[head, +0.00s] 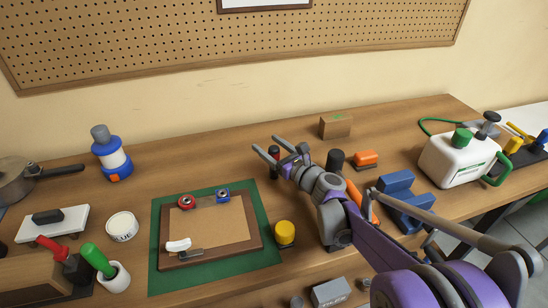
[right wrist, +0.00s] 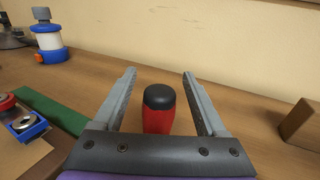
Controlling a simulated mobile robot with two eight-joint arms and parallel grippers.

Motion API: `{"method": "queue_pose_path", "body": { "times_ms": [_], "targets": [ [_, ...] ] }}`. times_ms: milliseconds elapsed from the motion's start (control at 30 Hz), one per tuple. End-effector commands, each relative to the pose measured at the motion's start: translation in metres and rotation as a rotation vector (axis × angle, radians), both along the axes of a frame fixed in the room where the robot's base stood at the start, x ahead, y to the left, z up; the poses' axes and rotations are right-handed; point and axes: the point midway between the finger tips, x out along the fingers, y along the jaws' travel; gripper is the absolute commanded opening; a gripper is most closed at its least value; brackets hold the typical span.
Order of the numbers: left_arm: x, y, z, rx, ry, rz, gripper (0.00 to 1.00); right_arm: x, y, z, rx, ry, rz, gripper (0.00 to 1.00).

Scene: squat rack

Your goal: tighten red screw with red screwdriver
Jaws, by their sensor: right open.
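A red upright piece with a black top (right wrist: 158,120), which looks like the red screwdriver's handle, stands on the table behind the green mat. It also shows in the head view (head: 274,152). My right gripper (head: 267,145) is open, with its fingers on either side of that handle; in the right wrist view (right wrist: 159,74) there are gaps on both sides. The handle's lower part is hidden by the gripper. A red round block with a metal centre (head: 183,201), seemingly the red screw, sits on the board's back edge. My left gripper is out of view.
A blue block (head: 222,194) sits beside the red one on the brown board (head: 215,228), on a green mat (head: 157,260). A cardboard-coloured box (head: 335,127), an orange block (head: 366,158) and a yellow-topped jar (head: 285,232) stand near my right arm.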

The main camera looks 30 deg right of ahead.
Motion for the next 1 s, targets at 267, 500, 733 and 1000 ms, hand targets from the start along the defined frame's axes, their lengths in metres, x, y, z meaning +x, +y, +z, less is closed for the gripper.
{"method": "queue_pose_path", "body": {
  "times_ms": [267, 500, 733, 1000],
  "targets": [
    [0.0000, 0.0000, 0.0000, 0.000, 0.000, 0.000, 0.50, 0.0111, 0.0018, 0.0002, 0.001, 0.000, -0.001, 0.74],
    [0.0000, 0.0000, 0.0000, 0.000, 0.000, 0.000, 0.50, 0.0107, 0.0017, 0.0002, 0.000, 0.000, -0.001, 0.45],
    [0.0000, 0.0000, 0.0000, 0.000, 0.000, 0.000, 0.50, 0.0106, 0.0017, 0.0002, 0.000, 0.000, -0.001, 0.04],
    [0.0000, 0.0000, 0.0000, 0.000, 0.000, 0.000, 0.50, 0.0106, 0.0017, 0.0003, 0.001, 0.000, -0.001, 0.00]
  ]
}}
